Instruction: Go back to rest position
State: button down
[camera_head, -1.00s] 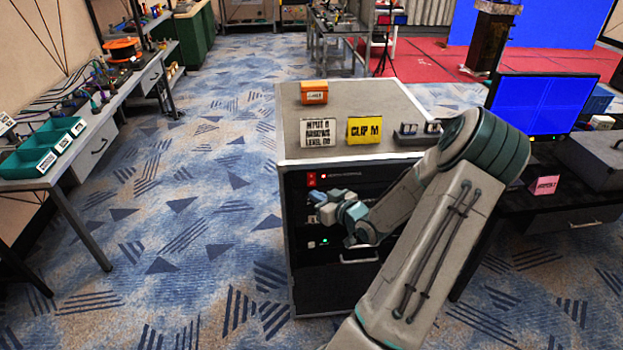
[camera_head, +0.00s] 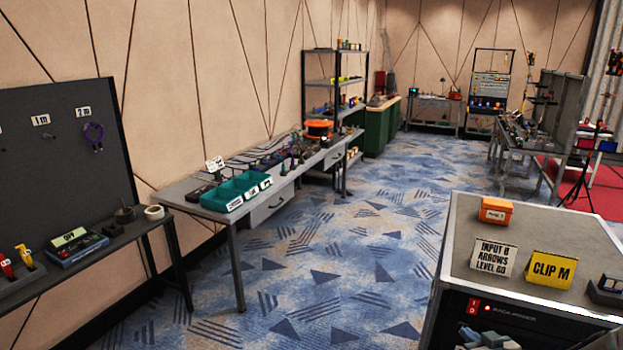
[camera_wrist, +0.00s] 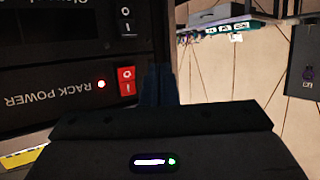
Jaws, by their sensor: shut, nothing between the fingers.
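My gripper (camera_wrist: 158,85) shows as dark fingers in the middle of the wrist view, closed together with nothing between them. In the head view only the pale grey-blue end of my gripper (camera_head: 488,341) shows at the bottom edge, in front of the black equipment rack (camera_head: 540,318). The rest of my arm is out of that view. The rack front fills the left of the wrist view, upside down, with a red rocker switch (camera_wrist: 126,81) and a lit red lamp beside the words RACK POWER. The fingers appear just beside the switch; whether they touch the panel I cannot tell.
An orange box (camera_head: 496,211), a white sign (camera_head: 493,257) and a yellow CLIP M sign (camera_head: 551,268) stand on the rack top. A workbench with teal bins (camera_head: 237,190) and a dark pegboard (camera_head: 65,150) line the left wall. Carpeted floor (camera_head: 330,270) lies open between.

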jog(key=s+a+r+g+h, duration=0.35)
jog(key=a+r+g, duration=0.35)
jog(key=a+r, duration=0.4)
jog(key=s+a+r+g+y, duration=0.1)
jog(key=s+a+r, duration=0.2)
jog(key=s+a, duration=0.4)
jog(key=s+a+r+g+y, duration=0.2)
jog(key=s+a+r, duration=0.1)
jog(key=s+a, duration=0.4)
jog(key=a, duration=0.3)
jog(key=shift+s+a+r, duration=0.2)
jog(key=shift+a, duration=0.1)
jog(key=shift+d, duration=0.15)
